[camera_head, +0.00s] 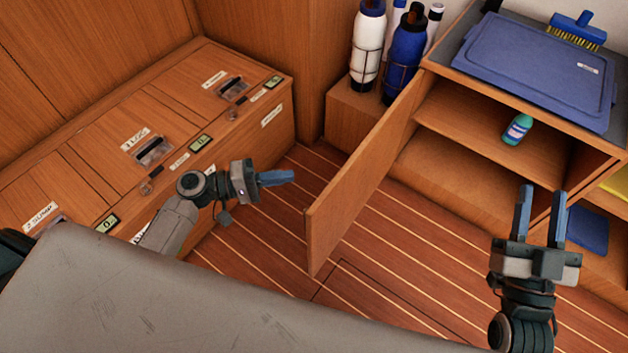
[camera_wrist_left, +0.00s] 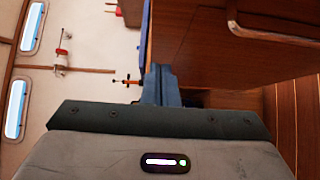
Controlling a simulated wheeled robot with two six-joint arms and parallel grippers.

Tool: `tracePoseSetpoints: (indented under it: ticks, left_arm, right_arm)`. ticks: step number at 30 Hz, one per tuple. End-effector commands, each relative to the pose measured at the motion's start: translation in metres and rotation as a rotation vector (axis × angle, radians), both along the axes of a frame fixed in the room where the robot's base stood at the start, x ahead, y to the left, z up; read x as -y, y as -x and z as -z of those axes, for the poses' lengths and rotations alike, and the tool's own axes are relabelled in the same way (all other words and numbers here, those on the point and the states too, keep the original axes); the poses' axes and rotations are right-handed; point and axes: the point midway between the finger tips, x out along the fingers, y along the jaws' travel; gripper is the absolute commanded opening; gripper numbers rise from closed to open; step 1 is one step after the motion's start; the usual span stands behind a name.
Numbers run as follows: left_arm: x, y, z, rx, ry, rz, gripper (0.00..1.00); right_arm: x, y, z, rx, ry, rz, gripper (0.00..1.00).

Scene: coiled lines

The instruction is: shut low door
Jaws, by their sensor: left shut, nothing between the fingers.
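The low door (camera_head: 362,178) is a wooden panel standing wide open, swung out from the left side of the low cabinet (camera_head: 470,115) in the head view. My left gripper (camera_head: 280,178) is shut and empty, its blue fingers pointing right, to the left of the door and apart from it. In the left wrist view the shut blue fingers (camera_wrist_left: 160,85) show beside a wooden surface (camera_wrist_left: 215,50); I cannot tell whether it is the door. My right gripper (camera_head: 541,205) is open and empty in front of the cabinet, fingers pointing up the picture.
A white bottle (camera_head: 368,45) and a blue bottle (camera_head: 405,50) stand behind the door. Wooden lockers (camera_head: 75,125) line the left. The striped floor (camera_head: 265,245) is clear.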

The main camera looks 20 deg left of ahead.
Motion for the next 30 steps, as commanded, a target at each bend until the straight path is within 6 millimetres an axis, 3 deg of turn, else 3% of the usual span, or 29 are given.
tracePoseSetpoints:
  ticks: [7, 15, 30]
  left_arm:
    - [0.040, -0.020, -0.002, 0.001, 0.005, -0.002, 0.00]
    - [0.071, -0.008, -0.001, 0.000, 0.001, 0.000, 0.00]
    - [0.076, -0.006, 0.000, 0.000, -0.001, -0.002, 0.00]
  right_arm:
    - [0.000, -0.001, 0.004, -0.028, -0.002, -0.001, 0.36]
    - [0.000, -0.004, 0.013, -0.078, -0.004, -0.002, 0.36]
    - [0.000, -0.002, 0.020, -0.108, -0.009, 0.000, 0.36]
